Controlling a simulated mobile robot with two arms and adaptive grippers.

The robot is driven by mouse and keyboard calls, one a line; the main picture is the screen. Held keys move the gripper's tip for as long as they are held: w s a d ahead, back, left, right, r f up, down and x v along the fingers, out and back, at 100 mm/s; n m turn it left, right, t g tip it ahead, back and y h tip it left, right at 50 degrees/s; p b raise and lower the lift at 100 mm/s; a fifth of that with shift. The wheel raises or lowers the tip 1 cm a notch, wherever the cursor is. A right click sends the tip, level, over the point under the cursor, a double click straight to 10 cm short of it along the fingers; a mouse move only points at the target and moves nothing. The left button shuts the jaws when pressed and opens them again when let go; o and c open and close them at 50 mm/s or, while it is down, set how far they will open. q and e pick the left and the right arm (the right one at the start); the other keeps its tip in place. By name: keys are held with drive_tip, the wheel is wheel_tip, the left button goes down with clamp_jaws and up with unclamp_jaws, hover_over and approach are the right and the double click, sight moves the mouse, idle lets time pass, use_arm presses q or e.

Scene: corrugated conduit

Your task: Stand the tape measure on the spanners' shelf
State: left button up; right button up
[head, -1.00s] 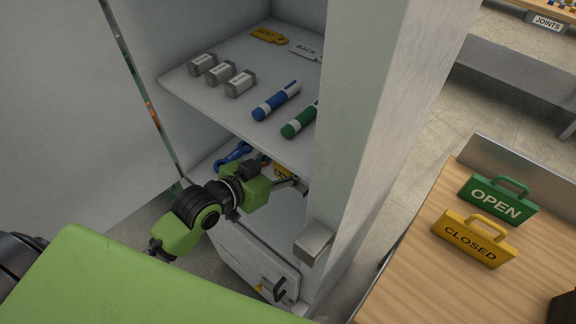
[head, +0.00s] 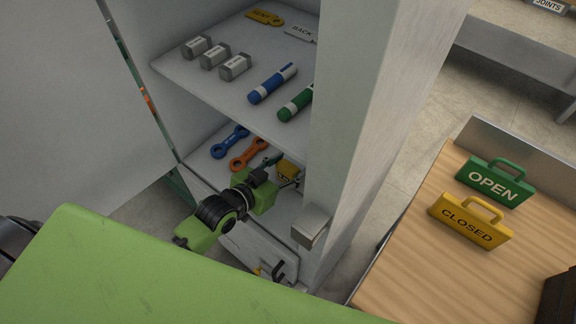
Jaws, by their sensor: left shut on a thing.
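The yellow and black tape measure (head: 288,170) is on the cabinet's lower shelf level, at its right side. My left gripper (head: 282,172) is shut on it, with one finger on either side. The gripper hides part of it, and I cannot tell whether its base touches the shelf. On the same shelf (head: 207,156) a blue spanner (head: 230,142) and an orange spanner (head: 250,154) lie to the left of the tape measure. My right gripper is not in view.
The upper shelf (head: 190,72) holds grey blocks, a blue marker (head: 272,84), a green marker (head: 296,104) and tags. The cabinet's side wall (head: 370,110) stands close right of the gripper. A wooden surface (head: 420,270) holds green OPEN (head: 494,183) and yellow CLOSED (head: 470,221) signs.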

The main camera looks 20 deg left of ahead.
use_arm(q)
drive_tip(key=shift+r, duration=0.1)
drive_tip(key=o, duration=1.5)
drive_tip(key=shift+s+a, duration=0.1)
drive_tip(key=shift+s, duration=0.2)
drive_tip(key=b+v, duration=0.1)
drive_tip(key=v, duration=1)
drive_tip(key=shift+s+a+r, duration=0.1)
drive_tip(key=shift+r, duration=0.15)
